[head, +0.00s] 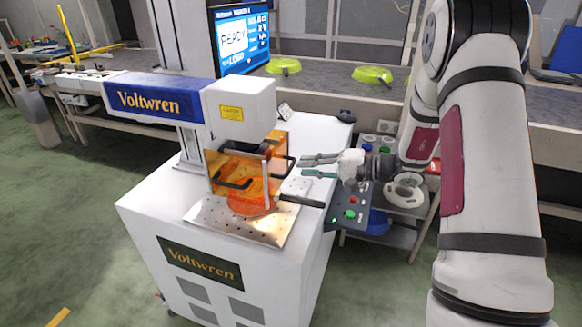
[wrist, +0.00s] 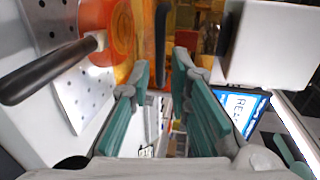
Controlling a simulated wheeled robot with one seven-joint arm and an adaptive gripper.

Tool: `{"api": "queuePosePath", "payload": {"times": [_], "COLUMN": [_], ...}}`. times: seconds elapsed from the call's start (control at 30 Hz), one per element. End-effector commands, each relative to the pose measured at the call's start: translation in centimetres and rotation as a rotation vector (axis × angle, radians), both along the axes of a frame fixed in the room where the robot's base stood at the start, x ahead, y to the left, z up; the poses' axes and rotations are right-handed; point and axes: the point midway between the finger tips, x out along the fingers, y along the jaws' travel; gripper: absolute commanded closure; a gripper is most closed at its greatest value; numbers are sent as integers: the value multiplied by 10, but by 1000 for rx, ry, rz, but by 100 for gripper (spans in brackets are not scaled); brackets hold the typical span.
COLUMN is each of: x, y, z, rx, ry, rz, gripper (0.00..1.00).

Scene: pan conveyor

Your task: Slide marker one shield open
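The Voltwren marker (head: 160,101) stands on a white cabinet, with an orange see-through shield (head: 222,165) around its work area. The shield has a black handle on its front (head: 235,184) and another on its right side (head: 289,170). My gripper (head: 304,166) is open and empty just right of the side handle. In the wrist view, a dark upright handle (wrist: 162,42) shows ahead, in line with the gap between my green fingers (wrist: 161,75). I see no contact with it. An orange pan (head: 247,204) sits on the perforated plate, partly behind the shield.
The pan's black handle (head: 301,200) sticks out right, below my gripper. A control panel with buttons (head: 350,203) is on the cabinet's right side. A conveyor (head: 319,91) with green pans runs along the back.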

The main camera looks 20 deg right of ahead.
Motion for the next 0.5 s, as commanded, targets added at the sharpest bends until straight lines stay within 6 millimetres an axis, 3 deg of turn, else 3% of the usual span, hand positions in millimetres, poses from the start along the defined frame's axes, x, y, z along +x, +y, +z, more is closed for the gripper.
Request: {"api": "queuePosePath", "payload": {"times": [0.2,0.5], "x": [21,32], "y": [29,43], "z": [-8,-11], "rx": [-1,0], "ry": [0,0], "rz": [2,-1], "gripper": [82,82]}}
